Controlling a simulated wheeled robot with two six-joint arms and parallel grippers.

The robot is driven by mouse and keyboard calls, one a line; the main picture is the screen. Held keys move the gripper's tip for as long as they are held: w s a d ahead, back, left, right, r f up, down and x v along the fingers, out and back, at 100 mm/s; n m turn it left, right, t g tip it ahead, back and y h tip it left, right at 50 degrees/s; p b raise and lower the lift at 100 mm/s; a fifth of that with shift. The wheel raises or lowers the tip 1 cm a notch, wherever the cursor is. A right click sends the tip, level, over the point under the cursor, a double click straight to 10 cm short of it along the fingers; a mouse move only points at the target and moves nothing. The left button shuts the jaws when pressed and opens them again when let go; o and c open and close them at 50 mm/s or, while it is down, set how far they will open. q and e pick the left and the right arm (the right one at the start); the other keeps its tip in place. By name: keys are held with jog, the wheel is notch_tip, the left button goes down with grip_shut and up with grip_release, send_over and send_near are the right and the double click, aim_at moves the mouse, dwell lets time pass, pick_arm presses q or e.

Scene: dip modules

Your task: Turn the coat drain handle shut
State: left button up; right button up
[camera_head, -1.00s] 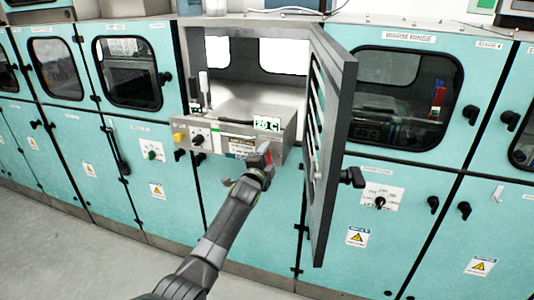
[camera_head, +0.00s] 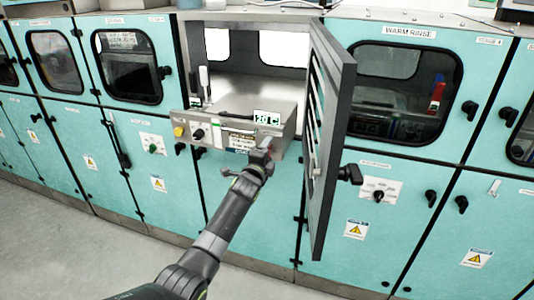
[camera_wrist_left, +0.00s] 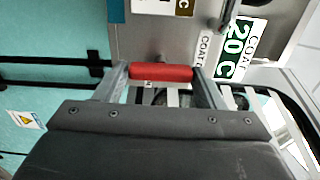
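The red coat drain handle (camera_wrist_left: 162,72) shows in the left wrist view as a short bar lying crosswise between the fingertips of my left gripper (camera_wrist_left: 162,80). The fingers stand wide apart, one at each end of the bar; I cannot tell whether they touch it. In the head view my left gripper (camera_head: 262,158) is at the lower right front of the steel coat unit (camera_head: 285,140), under the 20 C label (camera_head: 267,118), and mostly hides the handle. My right gripper is not in view.
An open grey door (camera_head: 335,140) stands close to the right of my left gripper. A yellow knob (camera_head: 179,131) and a black knob (camera_head: 198,134) sit on the unit's left front. Teal cabinets with black latches line both sides. The floor (camera_head: 70,240) at the left is clear.

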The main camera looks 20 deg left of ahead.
pick_arm(q)
jog(key=o, duration=0.3)
jog(key=shift+o, duration=0.2)
jog(key=s+b, duration=0.1)
jog(key=s, duration=1.6)
jog(key=shift+s+a, duration=0.2)
jog(key=shift+a, duration=0.05)
